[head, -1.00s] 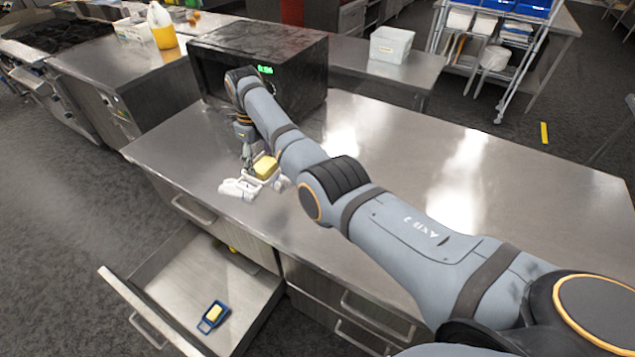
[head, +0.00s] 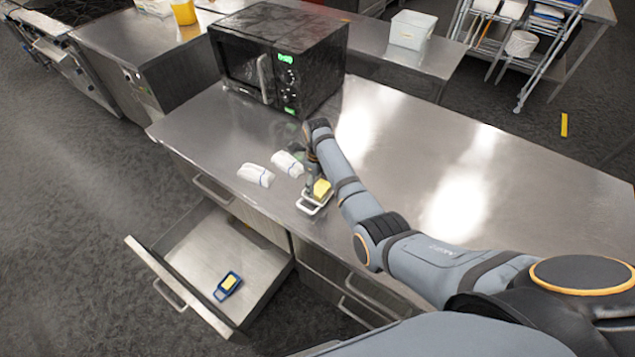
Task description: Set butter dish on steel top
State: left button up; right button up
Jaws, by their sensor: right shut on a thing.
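The butter dish (head: 308,207) is a small white dish with a yellow block of butter (head: 321,188) on it. It is at the front edge of the steel top (head: 420,190), in front of the microwave. My right gripper (head: 312,182) is over the dish and shut on it, its fingers partly hidden by my arm. I cannot tell whether the dish touches the steel top. My left gripper is not in view.
Two folded white cloths (head: 256,174) lie left of the dish. A black microwave (head: 280,58) stands behind. An open drawer (head: 190,262) below holds a blue-framed item with yellow (head: 228,285). The steel top is clear to the right.

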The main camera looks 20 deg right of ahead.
aim_at(317, 186)
jog(key=shift+w+f, duration=0.15)
jog(key=shift+f, duration=0.15)
jog(key=shift+f, duration=0.1)
jog(key=o, duration=1.3)
notch_tip(317, 186, up, 12)
jog(key=b, duration=0.1)
jog(key=shift+b, duration=0.4)
